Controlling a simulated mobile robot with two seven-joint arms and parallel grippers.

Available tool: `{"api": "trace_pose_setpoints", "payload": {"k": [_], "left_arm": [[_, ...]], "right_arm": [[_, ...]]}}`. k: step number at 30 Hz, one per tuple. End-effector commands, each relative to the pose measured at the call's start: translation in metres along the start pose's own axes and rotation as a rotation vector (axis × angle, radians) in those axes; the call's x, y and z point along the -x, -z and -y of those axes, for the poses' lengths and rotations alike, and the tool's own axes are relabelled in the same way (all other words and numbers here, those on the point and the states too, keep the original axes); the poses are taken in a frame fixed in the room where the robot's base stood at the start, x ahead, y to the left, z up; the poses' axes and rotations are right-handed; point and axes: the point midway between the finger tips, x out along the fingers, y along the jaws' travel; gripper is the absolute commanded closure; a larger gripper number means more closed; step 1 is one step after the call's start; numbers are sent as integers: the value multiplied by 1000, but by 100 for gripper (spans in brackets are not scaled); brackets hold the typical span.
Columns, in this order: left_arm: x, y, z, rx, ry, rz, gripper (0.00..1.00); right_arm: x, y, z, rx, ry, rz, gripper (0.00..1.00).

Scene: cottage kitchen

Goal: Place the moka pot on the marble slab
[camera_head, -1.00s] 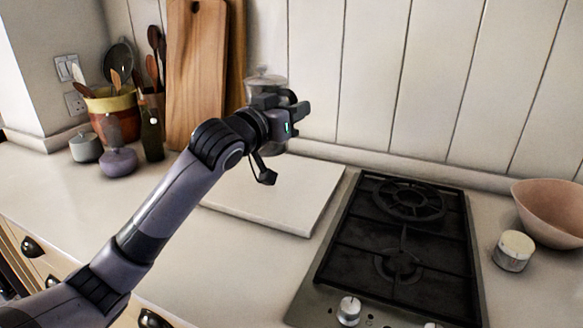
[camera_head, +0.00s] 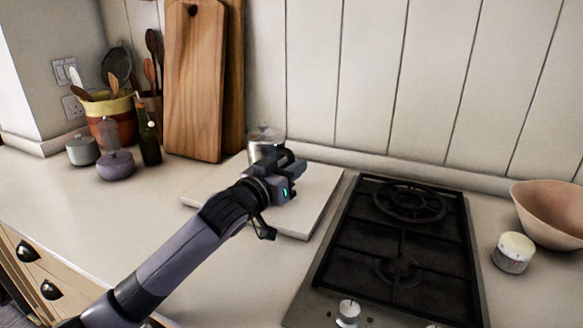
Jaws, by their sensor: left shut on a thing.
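The moka pot (camera_head: 265,140) is a metallic pot whose upper part shows behind my left gripper (camera_head: 290,165). It looks upright over the back part of the pale marble slab (camera_head: 318,200). My left gripper is shut on the moka pot, and the gripper hides the pot's lower part, so I cannot tell whether its base touches the slab. The slab lies flat on the counter, left of the hob. My right gripper is not in view.
A black gas hob (camera_head: 400,245) is right of the slab. Wooden boards (camera_head: 195,85) lean on the wall behind. A purple pot (camera_head: 116,166) and a dark bottle (camera_head: 149,142) stand left. The counter's left front is clear.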

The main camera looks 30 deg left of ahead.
Motion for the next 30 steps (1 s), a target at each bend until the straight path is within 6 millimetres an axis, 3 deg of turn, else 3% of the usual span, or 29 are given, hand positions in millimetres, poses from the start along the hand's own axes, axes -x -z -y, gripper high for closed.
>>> {"api": "trace_pose_setpoints", "payload": {"k": [6, 7, 9, 20, 30], "left_arm": [[0, -1, 0, -2, -1, -7, 100], [0, -3, 0, 1, 0, 0, 70], [0, -3, 0, 1, 0, 1, 54], [1, 1, 0, 0, 0, 1, 54], [46, -2, 0, 1, 0, 2, 54]], "right_arm": [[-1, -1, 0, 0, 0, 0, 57], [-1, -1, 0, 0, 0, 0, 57], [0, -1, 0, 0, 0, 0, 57], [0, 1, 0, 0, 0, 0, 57], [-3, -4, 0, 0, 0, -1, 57]]}}
